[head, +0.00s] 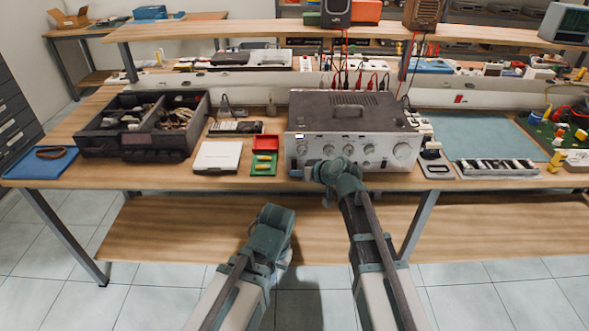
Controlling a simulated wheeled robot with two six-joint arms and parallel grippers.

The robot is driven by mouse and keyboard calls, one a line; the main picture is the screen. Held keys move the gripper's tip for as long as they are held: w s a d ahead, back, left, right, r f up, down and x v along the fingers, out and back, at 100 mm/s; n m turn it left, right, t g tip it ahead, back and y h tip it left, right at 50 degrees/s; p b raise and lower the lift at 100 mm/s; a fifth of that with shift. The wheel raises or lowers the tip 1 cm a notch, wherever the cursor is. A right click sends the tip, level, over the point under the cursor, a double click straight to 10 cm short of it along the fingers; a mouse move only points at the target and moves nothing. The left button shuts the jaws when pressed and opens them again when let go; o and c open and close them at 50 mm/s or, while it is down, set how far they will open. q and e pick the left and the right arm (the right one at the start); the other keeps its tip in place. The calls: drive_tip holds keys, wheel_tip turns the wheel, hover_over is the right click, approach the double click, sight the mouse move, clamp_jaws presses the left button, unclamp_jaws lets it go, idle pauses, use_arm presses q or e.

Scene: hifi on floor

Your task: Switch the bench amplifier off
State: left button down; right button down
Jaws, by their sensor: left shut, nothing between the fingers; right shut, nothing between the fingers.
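The bench amplifier (350,112) stands on the wooden bench at centre. It has a dark top with a handle and a silver front with several round knobs and a larger knob at the right end. My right gripper (312,173) is shut and empty, at the lower left part of the amplifier's front. I cannot tell whether it touches the panel. My wrist hides part of the panel's lower edge, and the state of the power switch is too small to tell. My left gripper (281,258) is shut and empty, low in front of the bench, away from the amplifier.
Left of the amplifier are red and green trays (264,160), a white box (217,157) and a dark divided crate (143,124). To its right are a small grey device (435,168) and a teal mat (490,138). Cables hang behind the amplifier from the shelf (240,31).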

drive_tip(key=shift+w, duration=0.15)
drive_tip(key=shift+w, duration=0.3)
drive_tip(key=shift+w, duration=0.3)
idle(0.8)
drive_tip(key=shift+s, duration=0.15)
drive_tip(key=shift+s, duration=0.6)
drive_tip(key=shift+s, duration=0.1)
drive_tip(key=shift+s+r+p, duration=0.15)
drive_tip(key=shift+s+r, duration=0.05)
drive_tip(key=shift+s, duration=1)
drive_tip(key=shift+s+r+p, duration=0.15)
drive_tip(key=shift+s, duration=1.05)
